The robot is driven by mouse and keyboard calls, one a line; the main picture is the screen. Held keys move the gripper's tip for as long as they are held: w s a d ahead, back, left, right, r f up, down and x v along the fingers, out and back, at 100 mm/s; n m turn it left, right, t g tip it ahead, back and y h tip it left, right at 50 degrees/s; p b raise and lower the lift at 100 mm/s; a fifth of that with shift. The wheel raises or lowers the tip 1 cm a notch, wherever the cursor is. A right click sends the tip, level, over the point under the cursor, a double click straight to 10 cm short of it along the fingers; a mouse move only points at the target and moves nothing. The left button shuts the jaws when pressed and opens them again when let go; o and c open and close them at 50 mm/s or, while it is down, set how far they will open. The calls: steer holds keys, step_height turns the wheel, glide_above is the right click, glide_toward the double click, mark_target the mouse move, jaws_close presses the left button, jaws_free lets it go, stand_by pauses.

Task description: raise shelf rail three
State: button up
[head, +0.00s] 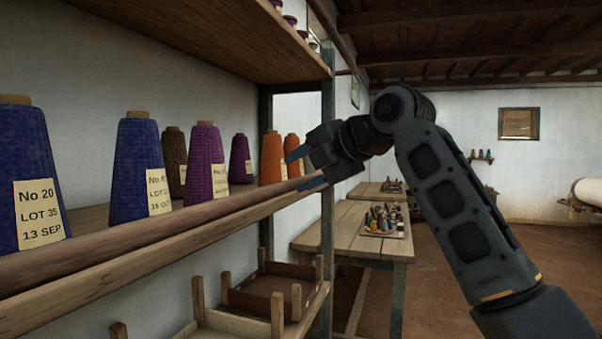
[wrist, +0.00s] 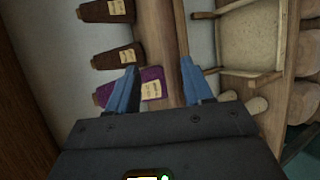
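A round brown wooden rail (head: 130,228) runs along the front edge of a shelf (head: 90,280), low in front of the yarn cones; no number on it shows. It looks like the narrow bar in the wrist view (wrist: 180,30). My gripper (head: 294,172) is at the rail's far end, its two blue fingers apart, one higher and one lower. The lower finger overlaps the rail's end in the head view. In the wrist view my gripper (wrist: 158,68) is open, with shelf and a purple cone behind the gap. I cannot tell whether the fingers touch the rail.
Blue (head: 137,170), brown, purple (head: 205,165) and orange cones stand on the shelf behind the rail. A blue-grey post (head: 327,225) stands at the shelf's far end. A lower shelf holds wooden trays (head: 270,290). A table (head: 345,222) with small items stands beyond. Floor at right is open.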

steer(key=shift+r, duration=0.1)
steer(key=r+p+v, duration=0.1)
steer(key=v, duration=0.7)
steer(key=shift+s+r+p, duration=0.15)
steer(key=shift+r+p, duration=0.15)
steer(key=shift+p, duration=0.05)
stand_by(0.4)
steer(key=shift+a+f, duration=0.1)
stand_by(0.5)
